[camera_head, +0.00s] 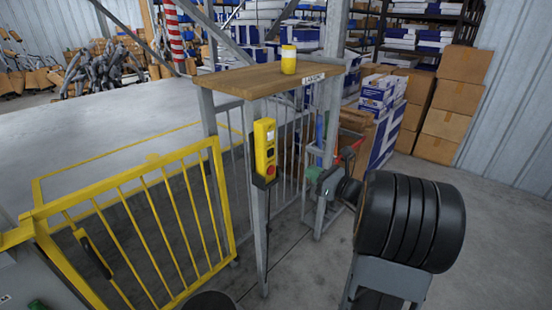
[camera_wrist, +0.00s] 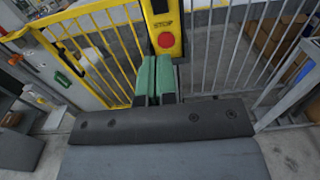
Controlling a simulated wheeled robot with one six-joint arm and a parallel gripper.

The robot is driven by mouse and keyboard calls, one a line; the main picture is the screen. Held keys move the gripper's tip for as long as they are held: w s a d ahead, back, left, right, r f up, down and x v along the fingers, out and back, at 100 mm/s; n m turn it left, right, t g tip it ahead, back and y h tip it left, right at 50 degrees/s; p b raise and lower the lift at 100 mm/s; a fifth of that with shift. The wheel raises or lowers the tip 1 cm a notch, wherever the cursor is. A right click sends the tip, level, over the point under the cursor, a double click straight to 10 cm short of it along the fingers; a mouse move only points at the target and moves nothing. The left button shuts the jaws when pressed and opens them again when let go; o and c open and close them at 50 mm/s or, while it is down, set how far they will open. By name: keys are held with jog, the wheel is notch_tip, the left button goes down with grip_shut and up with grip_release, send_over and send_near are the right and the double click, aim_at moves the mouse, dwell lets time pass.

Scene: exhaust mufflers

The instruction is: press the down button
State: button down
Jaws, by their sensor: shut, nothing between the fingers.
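A yellow control box (camera_head: 265,146) hangs on a grey post, right of the yellow gate. A round red button (camera_head: 270,170) is on its lower part, with dark marks above it too small to read. Which one is the down button I cannot tell. In the wrist view the box's lower part (camera_wrist: 170,20) and the red button (camera_wrist: 166,40) show at the top; the upper part is cut off. My gripper (camera_wrist: 155,62) has green fingers, shut and empty, pointing at the box just below the red button. The gap to the box is unclear.
A yellow barred gate (camera_head: 135,215) stands left of the post. A wooden shelf (camera_head: 268,77) with a yellow and white cylinder (camera_head: 289,60) is above the box. Grey railings (camera_head: 290,155) stand behind.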

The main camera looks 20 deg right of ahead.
aim_at(271, 154)
jog(key=shift+a, duration=0.1)
jog(key=p+x, duration=0.1)
jog(key=x, duration=1.2)
jog(key=shift+w+a+p, duration=0.2)
jog(key=shift+w+p, duration=0.2)
jog(key=shift+w, duration=0.1)
